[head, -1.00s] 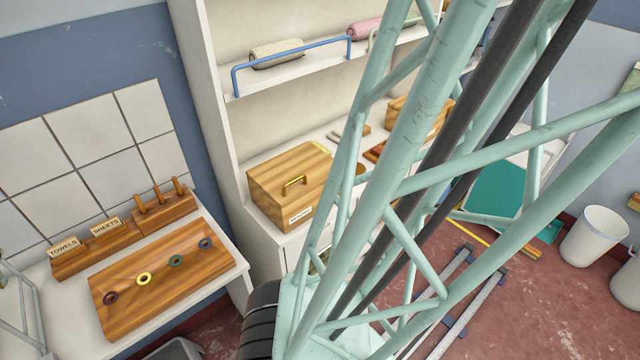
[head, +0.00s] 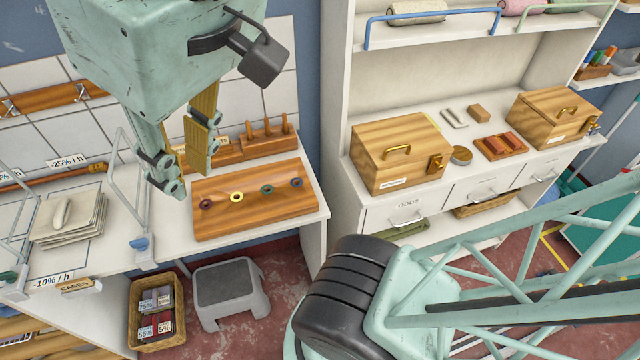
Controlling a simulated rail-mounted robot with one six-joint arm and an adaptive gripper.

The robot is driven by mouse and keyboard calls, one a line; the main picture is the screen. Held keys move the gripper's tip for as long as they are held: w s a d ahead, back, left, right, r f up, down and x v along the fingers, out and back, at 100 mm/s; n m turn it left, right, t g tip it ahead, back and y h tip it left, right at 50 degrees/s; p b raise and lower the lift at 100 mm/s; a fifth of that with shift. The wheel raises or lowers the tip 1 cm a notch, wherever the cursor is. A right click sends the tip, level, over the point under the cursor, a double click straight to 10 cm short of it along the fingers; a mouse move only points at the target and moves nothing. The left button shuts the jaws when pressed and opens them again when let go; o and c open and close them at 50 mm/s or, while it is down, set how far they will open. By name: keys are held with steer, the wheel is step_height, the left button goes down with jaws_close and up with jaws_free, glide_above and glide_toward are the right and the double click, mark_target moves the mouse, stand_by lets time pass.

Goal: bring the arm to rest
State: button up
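My gripper (head: 183,172) hangs at the upper left in the head view, below a large pale green arm block (head: 150,50). Its two fingers point down, one pale green and one showing a yellow-brown face. They stand apart with the white worktop showing between them, and I see nothing held. The gripper appears in front of the left worktop (head: 120,215), left of a wooden board (head: 250,208) with several coloured rings. Its height above the worktop is hard to judge. My arm's lattice link and black joint fill the lower right.
A folded cloth stack (head: 68,220) and wire frames stand on the left worktop. A wooden box (head: 400,150) with a brass handle sits on the right cabinet. A grey step stool (head: 230,290) and a wicker basket (head: 157,312) stand on the floor below.

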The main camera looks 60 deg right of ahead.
steer(key=shift+s+f, duration=0.1)
steer(key=shift+f, duration=0.25)
step_height(320, 180, down, 4)
steer(key=b, duration=0.4)
steer(key=shift+f+b, duration=0.25)
steer(key=shift+b, duration=0.15)
steer(key=shift+d, duration=0.1)
